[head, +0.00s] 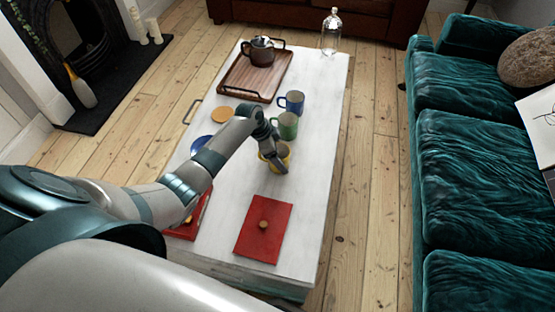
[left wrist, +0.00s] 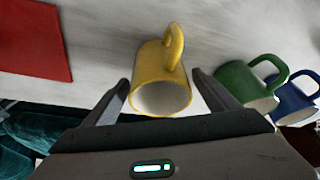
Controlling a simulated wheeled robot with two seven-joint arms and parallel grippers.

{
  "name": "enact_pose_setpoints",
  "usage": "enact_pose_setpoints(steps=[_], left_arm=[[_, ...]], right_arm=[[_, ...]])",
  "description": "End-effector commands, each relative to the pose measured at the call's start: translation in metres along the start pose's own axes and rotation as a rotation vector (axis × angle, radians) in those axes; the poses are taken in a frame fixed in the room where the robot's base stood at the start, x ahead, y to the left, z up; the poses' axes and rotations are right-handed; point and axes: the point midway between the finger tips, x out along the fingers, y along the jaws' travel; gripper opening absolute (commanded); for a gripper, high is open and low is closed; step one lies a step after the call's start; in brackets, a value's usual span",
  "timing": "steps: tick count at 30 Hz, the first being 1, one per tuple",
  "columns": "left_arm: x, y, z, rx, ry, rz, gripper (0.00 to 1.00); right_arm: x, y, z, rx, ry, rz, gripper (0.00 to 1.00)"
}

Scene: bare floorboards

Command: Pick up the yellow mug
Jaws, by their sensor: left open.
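The yellow mug (head: 284,151) stands on the white table, partly hidden behind my left gripper in the head view. In the left wrist view the yellow mug (left wrist: 160,78) lies between the two open fingers, its rim toward the gripper and its handle on the upper right. My left gripper (head: 275,150) is open at the mug, and the wrist view also shows its fingers (left wrist: 160,95) on either side. I cannot tell whether they touch it. My right gripper is not in view.
A green mug (head: 286,126) stands close behind the yellow one, with a blue mug (head: 293,102) beyond. A wooden tray (head: 240,80) with a teapot (head: 262,52) and a glass cloche (head: 331,35) are farther back. A red book (head: 254,240) lies in front. A teal sofa (head: 455,150) flanks the right.

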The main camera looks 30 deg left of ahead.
Motion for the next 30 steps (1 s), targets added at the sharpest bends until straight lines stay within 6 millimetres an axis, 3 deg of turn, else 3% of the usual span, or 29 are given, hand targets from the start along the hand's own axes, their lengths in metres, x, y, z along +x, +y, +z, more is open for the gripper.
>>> enact_pose_setpoints(steps=[7, 22, 28, 30], left_arm=[[0.022, 0.000, 0.000, 0.000, 0.001, 0.001, 0.81], [0.023, 0.000, 0.000, 0.000, 0.000, 0.000, 0.81], [0.023, 0.000, 0.000, 0.000, 0.000, 0.000, 0.33], [0.022, 0.000, 0.000, 0.000, 0.001, -0.001, 0.28]], right_arm=[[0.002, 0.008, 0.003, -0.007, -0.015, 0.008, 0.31], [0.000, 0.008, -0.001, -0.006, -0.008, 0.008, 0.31], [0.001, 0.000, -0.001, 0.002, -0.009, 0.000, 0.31], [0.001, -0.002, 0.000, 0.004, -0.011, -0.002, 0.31]])
